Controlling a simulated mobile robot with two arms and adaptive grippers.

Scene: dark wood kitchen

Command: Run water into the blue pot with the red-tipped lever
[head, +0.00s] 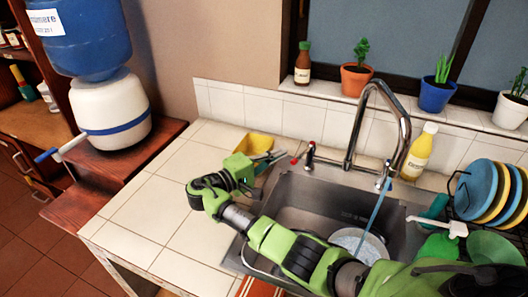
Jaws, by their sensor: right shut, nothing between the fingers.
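The tap (370,100) arches over the steel sink (310,200). A blue stream of water (376,210) falls from its spout into a pot (378,243) in the sink. The pot's inside looks pale and swirling; my right arm hides part of it, and I cannot make out a blue outside. The lever (309,156) with red tips stands left of the tap's base. My right gripper (283,156) is shut and empty just left of the lever's red end; I cannot tell whether they touch. My left gripper is not in view.
A yellow object (256,143) lies behind my right gripper. A yellow bottle (419,152) stands right of the tap. A dish rack with plates (481,190) and a green spray bottle (440,246) are at right. The tiled counter (165,205) at left is clear.

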